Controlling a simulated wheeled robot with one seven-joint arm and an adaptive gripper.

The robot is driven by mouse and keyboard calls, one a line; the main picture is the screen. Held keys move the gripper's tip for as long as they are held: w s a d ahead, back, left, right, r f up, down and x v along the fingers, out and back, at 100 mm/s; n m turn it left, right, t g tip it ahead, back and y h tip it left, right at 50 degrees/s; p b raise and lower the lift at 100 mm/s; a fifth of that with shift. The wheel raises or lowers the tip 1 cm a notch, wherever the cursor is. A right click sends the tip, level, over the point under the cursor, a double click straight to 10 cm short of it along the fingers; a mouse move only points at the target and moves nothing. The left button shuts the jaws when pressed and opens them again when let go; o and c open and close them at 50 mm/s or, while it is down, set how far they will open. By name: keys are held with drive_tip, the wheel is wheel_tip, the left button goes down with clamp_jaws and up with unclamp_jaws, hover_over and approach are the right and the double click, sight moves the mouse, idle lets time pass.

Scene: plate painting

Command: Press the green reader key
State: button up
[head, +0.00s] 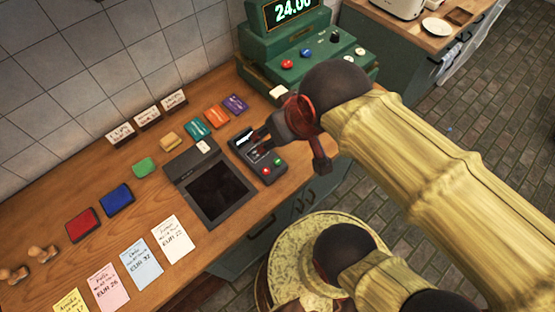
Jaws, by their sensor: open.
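The card reader (258,157) is a small black device on the wooden counter, with a pale display or slip at its upper end. Its green key (278,162) is at the lower right corner, beside a red key (266,171). My gripper (290,152) is open and empty, with its dark fingers spread apart. The other finger is right of the reader. I cannot tell any contact.
A green cash register (300,48) showing 24.00 stands behind. A black tablet-like pad (215,190) lies left of the reader. Coloured cards, wallets, price notes and stamps cover the counter (190,268) further left. A round yellow-topped stool or table (283,262) is in front.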

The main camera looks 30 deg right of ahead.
drive_tip(key=shift+c, duration=1.2)
clamp_jaws()
idle(0.6)
